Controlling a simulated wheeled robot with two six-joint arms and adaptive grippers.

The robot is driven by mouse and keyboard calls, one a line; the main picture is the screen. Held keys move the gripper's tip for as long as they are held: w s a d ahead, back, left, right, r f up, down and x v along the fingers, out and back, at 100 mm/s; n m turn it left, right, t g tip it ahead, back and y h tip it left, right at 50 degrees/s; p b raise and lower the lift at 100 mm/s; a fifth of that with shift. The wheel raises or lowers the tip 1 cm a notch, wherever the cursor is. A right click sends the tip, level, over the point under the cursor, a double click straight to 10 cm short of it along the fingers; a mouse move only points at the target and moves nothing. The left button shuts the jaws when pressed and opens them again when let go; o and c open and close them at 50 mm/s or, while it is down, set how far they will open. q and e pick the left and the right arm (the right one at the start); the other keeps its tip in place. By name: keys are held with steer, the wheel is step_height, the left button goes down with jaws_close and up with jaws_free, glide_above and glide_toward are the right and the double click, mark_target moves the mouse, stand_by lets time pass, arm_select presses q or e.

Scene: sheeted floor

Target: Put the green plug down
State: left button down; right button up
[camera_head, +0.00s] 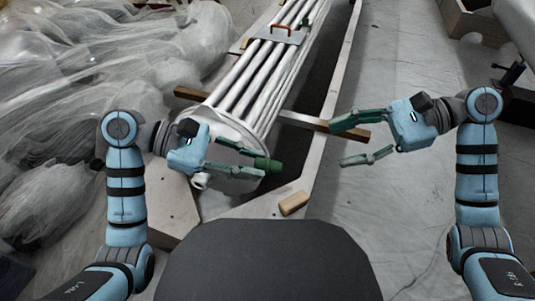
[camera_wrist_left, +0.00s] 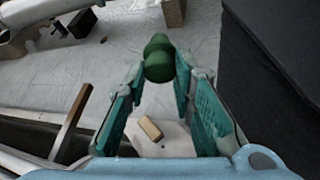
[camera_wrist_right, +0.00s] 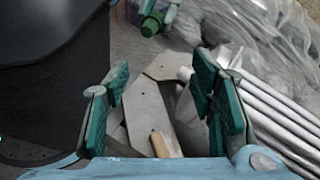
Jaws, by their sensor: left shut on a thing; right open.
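The green plug (camera_head: 268,164) is held at the fingertips of my left gripper (camera_head: 251,160), which is shut on it. In the left wrist view the plug (camera_wrist_left: 158,58) sits between the tips of the left gripper's fingers, above the floor and board. In the right wrist view the plug (camera_wrist_right: 152,24) shows at the top, still at the left fingers. My right gripper (camera_head: 389,137) is open and empty to the right of the plug. Its spread fingers also show in the right wrist view (camera_wrist_right: 160,85).
A bundle of long pale pipes (camera_head: 262,78) runs away from me. A small wooden block (camera_head: 293,203) lies on the pale board near my front. Crumpled clear sheeting (camera_head: 70,90) covers the left. A wooden box (camera_head: 475,22) stands far right. Sheeted floor at right is mostly clear.

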steer(key=shift+c, duration=1.1)
steer(key=m+t, duration=0.1)
steer(key=t, duration=0.1)
glide_toward(270, 166)
steer(key=w+a+f, duration=0.1)
steer(key=a+f, duration=0.3)
steer(key=a, duration=0.1)
steer(key=shift+a+m+t, duration=0.3)
steer(key=shift+m+t, duration=0.1)
steer(key=shift+w+f, duration=0.1)
steer(key=c, duration=0.9)
arm_select(q)
steer(key=shift+s+a+m+g, duration=0.25)
steer(key=shift+a+m+g, duration=0.15)
steer(key=shift+m+g, duration=0.35)
arm_select(e)
jaws_close()
steer(key=shift+w, duration=0.1)
